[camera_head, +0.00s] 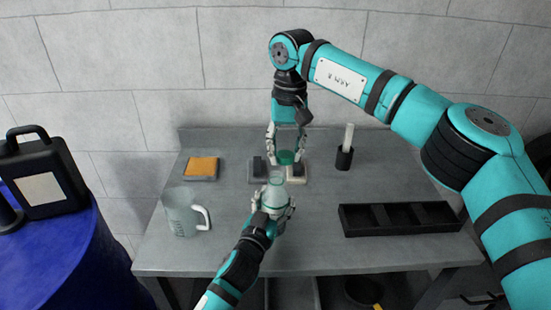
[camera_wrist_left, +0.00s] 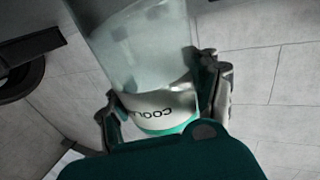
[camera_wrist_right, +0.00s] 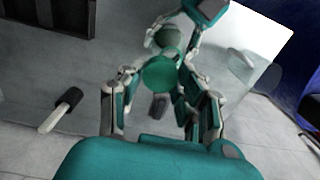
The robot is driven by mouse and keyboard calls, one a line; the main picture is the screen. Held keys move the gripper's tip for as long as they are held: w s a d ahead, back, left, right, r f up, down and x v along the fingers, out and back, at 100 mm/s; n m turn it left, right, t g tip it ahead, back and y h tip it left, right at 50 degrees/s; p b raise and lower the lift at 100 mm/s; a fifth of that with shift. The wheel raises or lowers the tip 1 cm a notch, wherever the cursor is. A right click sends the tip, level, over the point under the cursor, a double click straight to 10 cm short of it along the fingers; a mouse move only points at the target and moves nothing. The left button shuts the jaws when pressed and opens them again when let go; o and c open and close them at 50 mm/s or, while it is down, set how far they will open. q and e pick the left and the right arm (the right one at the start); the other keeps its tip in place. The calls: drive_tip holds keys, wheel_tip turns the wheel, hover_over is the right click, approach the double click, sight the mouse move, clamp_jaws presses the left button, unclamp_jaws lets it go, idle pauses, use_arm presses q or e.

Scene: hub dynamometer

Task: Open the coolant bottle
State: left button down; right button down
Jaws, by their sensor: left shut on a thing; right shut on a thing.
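The coolant bottle (camera_head: 276,190) is pale and translucent, and its "COOL…" label shows in the left wrist view (camera_wrist_left: 140,60). My left gripper (camera_head: 273,200) is shut around its body and holds it over the front middle of the bench. The green cap (camera_head: 286,157) is between the fingers of my right gripper (camera_head: 286,153), which comes down from above. The cap also shows between those fingers in the right wrist view (camera_wrist_right: 160,76). In the head view the cap appears apart from the bottle's neck, just beyond and above it.
A glass mug (camera_head: 182,214) stands left on the grey bench (camera_head: 230,255). An orange-topped pad (camera_head: 202,167), small blocks (camera_head: 257,171) and a black holder (camera_head: 344,158) with a white stick are behind. A black compartment tray (camera_head: 400,219) lies right. A black jug (camera_head: 45,175) stands on a blue drum (camera_head: 75,265).

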use_arm(q)
drive_tip(key=shift+c, duration=1.1)
unclamp_jaws()
drive_tip(key=shift+r, duration=0.15)
drive_tip(key=shift+o, duration=0.2)
drive_tip(key=shift+s, duration=0.1)
